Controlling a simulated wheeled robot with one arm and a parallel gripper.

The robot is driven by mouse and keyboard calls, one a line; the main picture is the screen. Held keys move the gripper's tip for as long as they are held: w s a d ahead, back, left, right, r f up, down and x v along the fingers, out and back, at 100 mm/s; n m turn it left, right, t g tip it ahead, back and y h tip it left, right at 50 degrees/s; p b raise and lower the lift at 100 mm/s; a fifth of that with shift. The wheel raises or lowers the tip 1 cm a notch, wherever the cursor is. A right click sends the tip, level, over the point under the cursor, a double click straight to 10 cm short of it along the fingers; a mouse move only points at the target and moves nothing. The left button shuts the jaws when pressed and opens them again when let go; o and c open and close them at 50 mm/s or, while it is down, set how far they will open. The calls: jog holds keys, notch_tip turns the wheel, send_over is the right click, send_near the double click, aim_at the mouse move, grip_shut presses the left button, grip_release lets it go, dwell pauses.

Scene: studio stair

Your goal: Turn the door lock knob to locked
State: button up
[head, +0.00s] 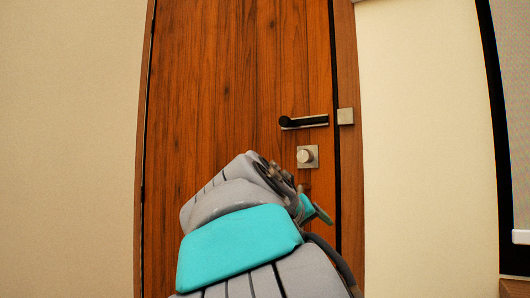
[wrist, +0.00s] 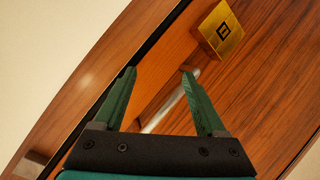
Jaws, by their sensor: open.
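The lock knob (head: 304,156) is a short round metal knob on a square plate, low on the right side of the wooden door (head: 230,80). In the head view my gripper (head: 312,205) is below the knob, partly hidden behind my arm. In the wrist view my gripper (wrist: 157,71) is open, with two green fingers apart and nothing held. A gold square plate (wrist: 222,32) with a dark square mark lies beyond the right fingertip; I cannot tell for sure that it is the knob's plate. The knob's turn position is not clear.
A dark lever handle (head: 303,121) is just above the knob. A metal block (head: 345,116) sits on the door frame at right. A pale bar (wrist: 168,104) shows between the fingers in the wrist view. Bare wall flanks the door.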

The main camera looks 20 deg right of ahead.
aim_at(302, 156)
jog(key=w+a+r+t+h+p, duration=0.1)
jog(key=a+r+h, duration=0.15)
jog(key=r, duration=0.55)
jog(key=w+a+r+t+h, duration=0.1)
jog(key=w+a+r+t, duration=0.15)
jog(key=r, duration=0.55)
jog(key=shift+g, duration=0.45)
jog(key=x, duration=0.3)
jog(key=p+x, duration=0.1)
jog(key=x, duration=0.3)
jog(key=shift+s+d+r, duration=0.15)
jog(key=shift+s+d, duration=0.05)
jog(key=shift+s, duration=0.15)
grip_shut()
